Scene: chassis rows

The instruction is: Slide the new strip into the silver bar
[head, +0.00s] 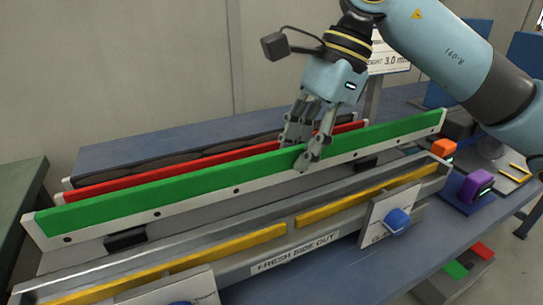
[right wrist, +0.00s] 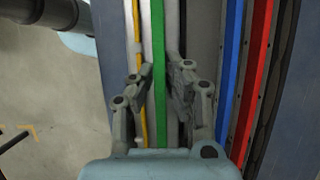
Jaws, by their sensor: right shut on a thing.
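A long green strip (head: 215,180) stands on edge along a silver bar (head: 195,196) with dark bolt holes, whose face shows below the green. Strip and bar run from lower left to upper right in the head view. My right gripper (head: 306,152) reaches down over the strip near its middle, with one finger in front and one behind. In the right wrist view, the green strip (right wrist: 159,75) passes between the fingers of my right gripper (right wrist: 160,80). How deep the strip sits in the bar I cannot tell. My left gripper is out of view.
A red strip (head: 120,182) stands behind; a blue strip (right wrist: 230,70) shows in the wrist view. In front lies a fixture with yellow strips (head: 190,263), a "FRESH SIDE OUT" label (head: 295,252) and a blue knob (head: 397,219). Orange (head: 443,149) and purple (head: 474,186) blocks sit right.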

